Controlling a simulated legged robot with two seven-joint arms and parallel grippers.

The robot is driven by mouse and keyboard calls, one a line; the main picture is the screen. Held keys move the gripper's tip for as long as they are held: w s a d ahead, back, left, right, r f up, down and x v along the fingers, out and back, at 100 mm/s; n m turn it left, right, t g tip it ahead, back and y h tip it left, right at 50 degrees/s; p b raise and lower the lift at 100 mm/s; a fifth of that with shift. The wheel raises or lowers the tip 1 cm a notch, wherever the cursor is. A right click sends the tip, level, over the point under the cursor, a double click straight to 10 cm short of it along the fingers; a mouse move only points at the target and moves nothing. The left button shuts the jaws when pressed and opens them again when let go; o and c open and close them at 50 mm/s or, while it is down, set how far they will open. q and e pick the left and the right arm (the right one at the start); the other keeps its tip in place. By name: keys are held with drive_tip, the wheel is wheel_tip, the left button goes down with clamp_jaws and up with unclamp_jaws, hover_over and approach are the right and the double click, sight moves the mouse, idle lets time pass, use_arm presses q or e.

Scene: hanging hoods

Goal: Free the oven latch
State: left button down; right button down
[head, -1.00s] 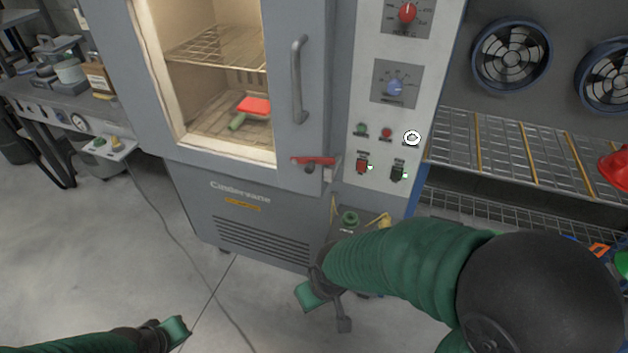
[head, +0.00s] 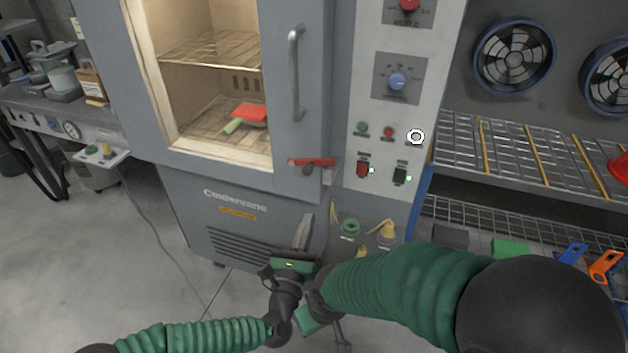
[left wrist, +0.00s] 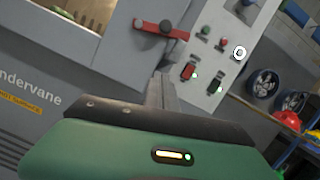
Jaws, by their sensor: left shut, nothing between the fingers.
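The oven latch is a red lever (head: 312,162) lying across the lower right corner of the oven door (head: 190,160). It also shows in the left wrist view as a red bar (left wrist: 160,29) with a dark round pivot. The door is shut. My left gripper (head: 303,232) is shut and empty, pointing up, below the latch and apart from it. Its closed fingers show in the left wrist view (left wrist: 161,88), just under the latch. My right gripper is mostly hidden behind my arms, low in the middle of the head view, and its fingers cannot be made out.
A vertical door handle (head: 295,75) stands above the latch. The control panel (head: 385,150) with knobs, buttons and switches is to the right. Green and yellow fittings (head: 350,228) sit below it. A wire shelf (head: 530,150) is farther right. Open floor lies to the left.

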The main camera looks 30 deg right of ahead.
sight(318, 167)
use_arm(q)
drive_tip(key=b+x, duration=0.1)
drive_tip(key=x, duration=0.8)
drive_tip(key=shift+w+d, duration=0.2)
drive_tip(key=shift+d, duration=0.1)
drive_tip(key=r, duration=0.1)
drive_tip(key=w+r, duration=0.1)
drive_tip(key=r, duration=0.1)
drive_tip(key=shift+a+r, duration=0.2)
drive_tip(key=shift+r, duration=0.05)
drive_tip(key=shift+a+r, duration=0.15)
drive_tip(key=shift+r, duration=0.1)
drive_tip(key=shift+r+b, duration=0.15)
drive_tip(key=shift+b, duration=0.15)
